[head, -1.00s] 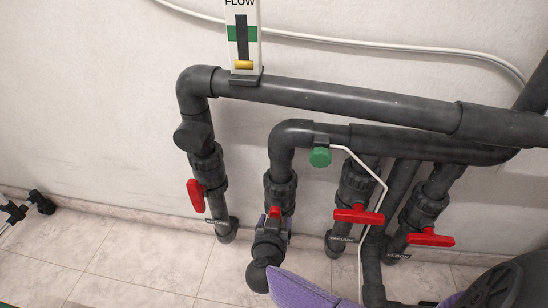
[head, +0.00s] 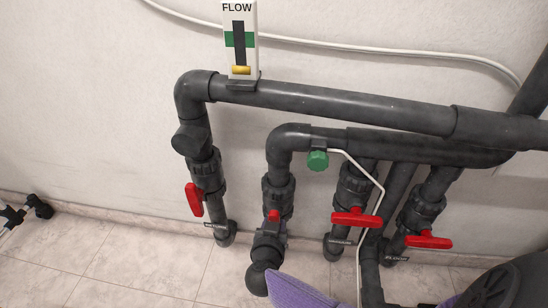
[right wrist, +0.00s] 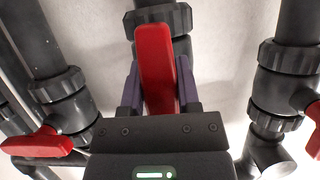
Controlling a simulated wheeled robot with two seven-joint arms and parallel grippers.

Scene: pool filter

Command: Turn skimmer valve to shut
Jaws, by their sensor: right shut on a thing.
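Several grey pipe valves with red handles stand along the wall. Their small labels are too small to read, so I cannot tell which is the skimmer's. In the head view only a small part of this red handle (head: 273,215) shows. My left gripper is not in view.
The leftmost valve's red handle (head: 194,199) lies near in line with its pipe. Two right-hand red handles (head: 357,218) (head: 429,240) lie crosswise. A flow gauge (head: 240,40) stands on the top pipe.

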